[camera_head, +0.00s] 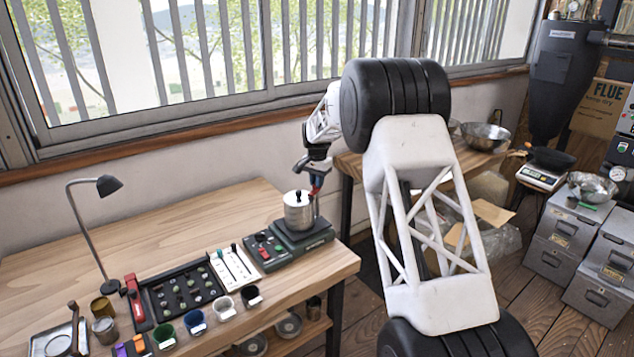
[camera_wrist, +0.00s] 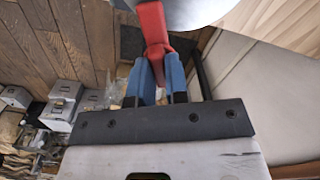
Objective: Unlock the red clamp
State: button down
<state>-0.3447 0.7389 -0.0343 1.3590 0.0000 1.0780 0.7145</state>
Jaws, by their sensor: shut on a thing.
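The red clamp (camera_wrist: 152,24) shows at the top of the wrist view, beside a round metal surface. My gripper (camera_wrist: 157,62) has its blue fingers on either side of the lower end of the red clamp and is shut on it. In the head view, my gripper (camera_head: 317,184) is at the right side of a lidded metal canister (camera_head: 298,211). The canister stands upright on a dark green device (camera_head: 290,247) near the right end of the wooden table. The red clamp is mostly hidden there by my gripper.
A black tray of beans (camera_head: 183,294), a white panel with sliders (camera_head: 234,266), several small cups (camera_head: 195,321) and a desk lamp (camera_head: 108,185) are to the left on the table (camera_head: 180,220). Bare tabletop lies behind them. The window wall is close behind.

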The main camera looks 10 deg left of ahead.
jog(key=n, duration=1.3)
dwell(0.4)
jog(key=c, duration=1.1)
grip_release()
jog(key=shift+r, duration=0.1)
jog(key=shift+r, duration=3.85)
